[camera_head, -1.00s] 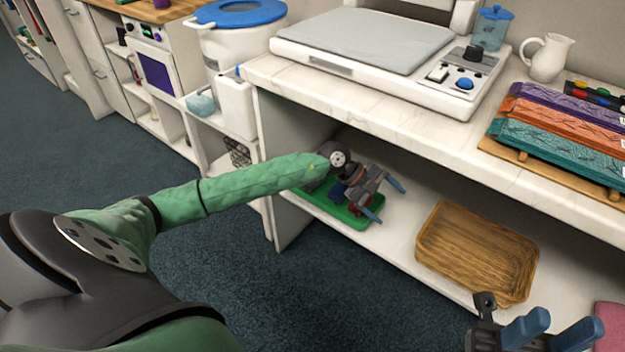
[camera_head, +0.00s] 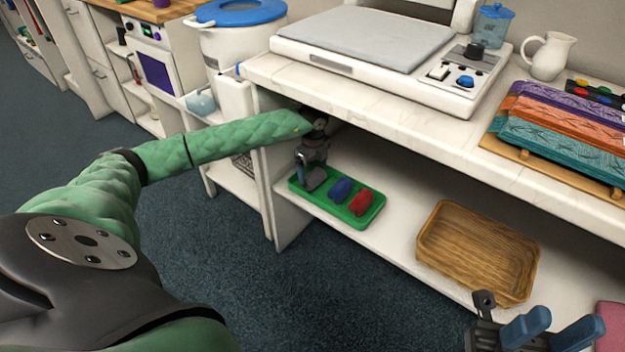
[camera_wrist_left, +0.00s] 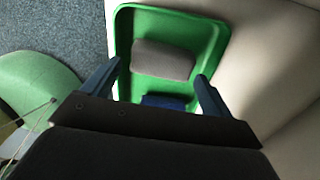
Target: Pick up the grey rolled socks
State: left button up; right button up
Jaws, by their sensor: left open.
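The grey rolled socks (camera_wrist_left: 163,60) lie in the green tray (camera_wrist_left: 215,35), between the two fingers of my left gripper (camera_wrist_left: 160,75) as the left wrist view looks down on them. My left gripper (camera_head: 312,170) is open over the left end of the green tray (camera_head: 357,222) on the lower shelf. In the head view the gripper hides most or all of the grey socks. The fingers appear to be above the socks; contact cannot be told. My right gripper (camera_head: 545,330) is open and empty at the lower right.
Blue rolled socks (camera_head: 341,189) and red rolled socks (camera_head: 361,202) lie in the same tray. An empty wooden tray (camera_head: 440,262) stands to the right on the shelf. The white countertop (camera_head: 400,125) overhangs the shelf, and a side panel (camera_head: 262,165) stands at left.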

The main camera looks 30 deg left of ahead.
aim_at(315, 174)
pick_arm(q)
jog(key=f, duration=0.3)
jog(key=f+b, duration=0.1)
jog(key=shift+w+d+f, duration=0.1)
jog(key=shift+d+f, duration=0.15)
jog(key=shift+f, duration=0.1)
jog(key=c, duration=0.7)
jog(key=shift+c, duration=0.2)
